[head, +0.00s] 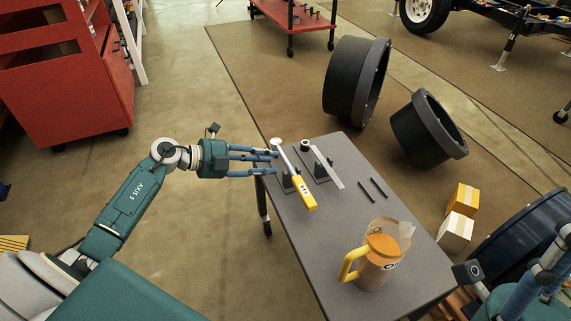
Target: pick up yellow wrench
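The yellow wrench (304,194) has a yellow handle and a long pale shaft. It rests tilted on a small dark stand on the grey table (345,240), handle towards the lower right. My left gripper (277,162) is at the table's left edge, with its blue fingers spread apart and pointing right at the wrench's shaft. No hold on the wrench shows, and I cannot tell whether the fingertips touch it. My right gripper (535,272) is partly in view at the lower right, away from the wrench; its fingertips are not clear.
A grey tool on a stand (326,167) and two dark rods (371,189) lie right of the wrench. An orange jug (377,267) stands near the front. Large black rings (356,80) and small boxes (461,198) are on the floor. A red cabinet (70,95) stands left.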

